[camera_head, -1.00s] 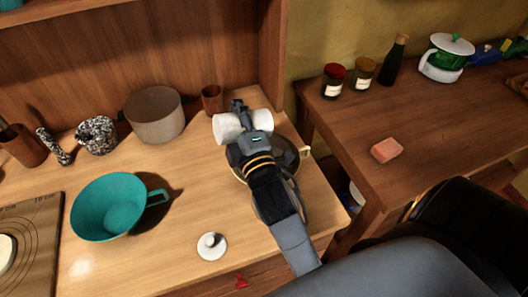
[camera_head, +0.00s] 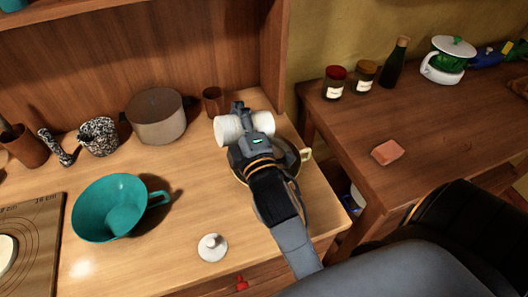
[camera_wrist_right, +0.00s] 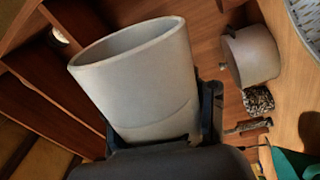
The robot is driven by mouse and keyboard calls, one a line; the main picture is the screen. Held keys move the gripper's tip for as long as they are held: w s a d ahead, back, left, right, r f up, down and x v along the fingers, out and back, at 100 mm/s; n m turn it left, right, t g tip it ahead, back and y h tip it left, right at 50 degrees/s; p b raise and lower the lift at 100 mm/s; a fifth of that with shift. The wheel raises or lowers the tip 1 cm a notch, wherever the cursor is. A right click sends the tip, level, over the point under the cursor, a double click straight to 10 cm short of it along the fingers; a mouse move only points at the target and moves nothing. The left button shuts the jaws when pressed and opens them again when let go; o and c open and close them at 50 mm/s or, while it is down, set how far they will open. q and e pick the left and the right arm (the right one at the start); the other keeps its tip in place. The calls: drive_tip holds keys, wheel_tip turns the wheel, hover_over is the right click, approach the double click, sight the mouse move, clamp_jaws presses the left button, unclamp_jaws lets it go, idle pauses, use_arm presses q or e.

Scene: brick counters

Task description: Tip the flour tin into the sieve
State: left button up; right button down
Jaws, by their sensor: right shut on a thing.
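My right gripper (camera_head: 245,123) is shut on the white cylindrical flour tin (camera_head: 228,130), held on its side above the counter. In the right wrist view the tin (camera_wrist_right: 140,80) stands between the fingers, its open mouth toward the upper left; its contents cannot be seen. A round, dark vessel with a pale rim and handle (camera_head: 291,158), which looks like the sieve, sits below my right gripper and wrist, mostly hidden by them. Part of a grey mesh (camera_wrist_right: 306,20) shows at the wrist view's upper right edge. My left gripper is not in view.
A teal handled bowl (camera_head: 112,210) and a white knobbed object (camera_head: 212,247) stand on the near counter. A grey-brown pot (camera_head: 156,120), small brown cup (camera_head: 213,100) and speckled mortar (camera_head: 99,138) line the back. A pink block (camera_head: 387,152) lies on the right-hand table.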

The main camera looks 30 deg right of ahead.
drive_tip(key=n+p, duration=0.1)
drive_tip(key=n, duration=0.1)
drive_tip(key=n+p, duration=0.1)
drive_tip(key=shift+w+a+f+n+y+p, duration=0.15)
drive_tip(key=shift+a+f+n+y+p, duration=0.2)
drive_tip(key=shift+a+f+n+y, duration=0.05)
drive_tip(key=shift+s+d+f+n+g+y+p, duration=0.25)
drive_tip(key=shift+f+n+p, duration=0.7)
drive_tip(key=shift+n, duration=1.85)
drive_tip(key=shift+w+d+f+n+y+p, duration=0.1)
drive_tip(key=shift+d+f+n+y+p, duration=0.4)
drive_tip(key=shift+n+p, duration=1.55)
drive_tip(key=shift+s+d+f+n+g+y+p, duration=0.15)
drive_tip(key=shift+f+n+y+p, duration=0.4)
drive_tip(key=shift+n, duration=3)
drive_tip(key=shift+f, duration=0.1)
